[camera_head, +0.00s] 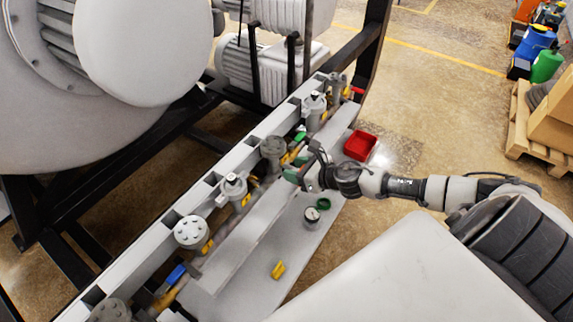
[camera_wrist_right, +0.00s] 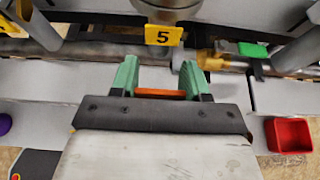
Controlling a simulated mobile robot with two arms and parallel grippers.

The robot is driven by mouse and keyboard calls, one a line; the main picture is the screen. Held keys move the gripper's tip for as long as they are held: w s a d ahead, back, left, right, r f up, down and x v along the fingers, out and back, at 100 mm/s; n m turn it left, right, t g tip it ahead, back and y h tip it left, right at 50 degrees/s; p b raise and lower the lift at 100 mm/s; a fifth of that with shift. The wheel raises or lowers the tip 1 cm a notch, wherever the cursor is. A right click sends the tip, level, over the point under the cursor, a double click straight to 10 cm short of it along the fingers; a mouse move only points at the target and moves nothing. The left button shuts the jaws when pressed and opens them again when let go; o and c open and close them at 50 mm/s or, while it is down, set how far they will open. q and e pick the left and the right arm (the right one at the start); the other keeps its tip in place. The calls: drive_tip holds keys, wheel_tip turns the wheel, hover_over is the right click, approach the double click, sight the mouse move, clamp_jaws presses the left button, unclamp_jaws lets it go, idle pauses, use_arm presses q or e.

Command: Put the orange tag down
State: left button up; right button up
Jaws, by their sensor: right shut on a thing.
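The orange tag (camera_wrist_right: 160,94) shows in the right wrist view as a thin orange strip between the green fingers of my right gripper (camera_wrist_right: 162,84). The gripper is shut on it. In the head view my right gripper (camera_head: 295,174) is over the grey ledge by the row of valves, and I cannot make out the tag there. My left gripper is not in view.
A red bin (camera_head: 361,146) stands right of the gripper. A round gauge (camera_head: 311,217), a green ring (camera_head: 323,203) and a yellow tag (camera_head: 279,269) lie on the grey shelf (camera_head: 245,265). A yellow number 5 plate (camera_wrist_right: 163,37) and pipework are ahead of the fingers.

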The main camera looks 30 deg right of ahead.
sight(278, 168)
drive_tip(key=shift+w+a+r, duration=0.2)
drive_tip(key=shift+w, duration=0.25)
drive_tip(key=shift+w+a+p, duration=0.25)
drive_tip(key=shift+w+p, duration=0.2)
drive_tip(key=shift+w, duration=0.1)
drive_tip(key=shift+w+a+p, duration=0.2)
drive_tip(key=shift+w+p, duration=0.2)
drive_tip(key=shift+w, duration=0.1)
drive_tip(key=shift+f, duration=1)
drive_tip(key=shift+s, duration=0.1)
drive_tip(key=shift+f+b, duration=0.1)
drive_tip(key=shift+b, duration=0.3)
drive_tip(key=o, duration=1)
drive_tip(key=shift+c, duration=0.2)
